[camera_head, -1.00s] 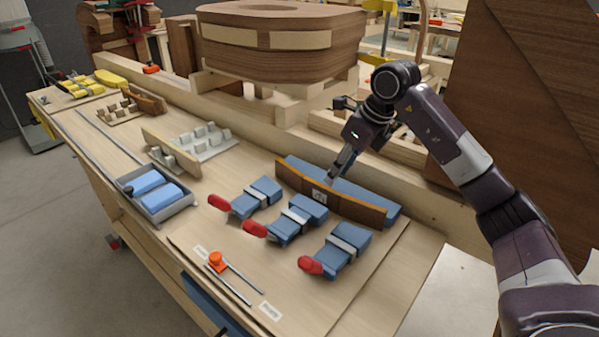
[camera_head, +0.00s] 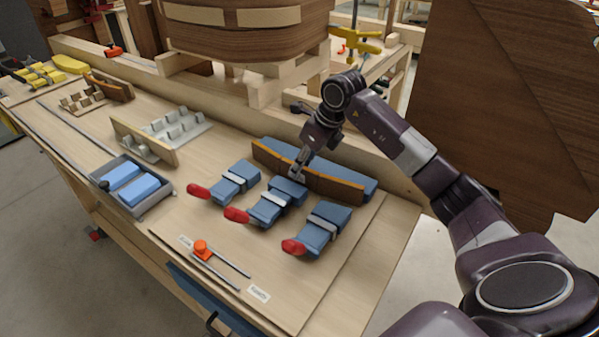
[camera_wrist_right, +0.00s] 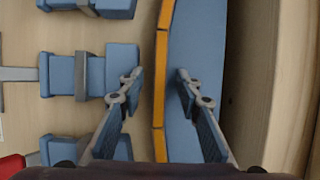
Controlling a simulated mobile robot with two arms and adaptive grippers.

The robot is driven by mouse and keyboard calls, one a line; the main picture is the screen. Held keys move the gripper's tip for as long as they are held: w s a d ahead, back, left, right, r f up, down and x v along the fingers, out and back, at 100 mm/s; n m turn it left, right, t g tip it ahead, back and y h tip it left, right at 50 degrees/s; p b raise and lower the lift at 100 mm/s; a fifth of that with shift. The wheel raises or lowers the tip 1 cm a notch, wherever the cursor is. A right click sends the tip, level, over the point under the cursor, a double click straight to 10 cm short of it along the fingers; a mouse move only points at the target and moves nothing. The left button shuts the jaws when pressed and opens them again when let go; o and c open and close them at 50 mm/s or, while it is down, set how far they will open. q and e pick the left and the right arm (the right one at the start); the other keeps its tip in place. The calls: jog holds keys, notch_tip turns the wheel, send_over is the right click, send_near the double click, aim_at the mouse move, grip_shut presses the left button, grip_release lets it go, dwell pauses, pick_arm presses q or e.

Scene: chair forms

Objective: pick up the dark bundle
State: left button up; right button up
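The dark bundle (camera_head: 335,186) is a long, slightly curved strip with a dark brown face and an orange-brown top edge. It stands on edge along the front of a blue form (camera_head: 350,177) at the bench's back right. In the right wrist view its orange edge (camera_wrist_right: 159,100) runs up the middle. My right gripper (camera_head: 297,174) is at the bundle's left-middle part. In the wrist view its fingers (camera_wrist_right: 160,75) are apart, one on each side of the edge. I cannot tell whether either finger touches it. My left gripper is not in view.
Several blue clamp blocks with red handles, such as the right one (camera_head: 318,228), stand in front of the bundle. A grey tray (camera_head: 160,198) holds blue blocks at left. A wooden beam (camera_head: 395,187) runs behind. An orange-knobbed tool (camera_head: 202,250) lies near the front edge.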

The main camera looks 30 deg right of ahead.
jog(key=shift+f, duration=0.2)
dwell(0.3)
grip_shut()
jog(key=shift+r, duration=0.1)
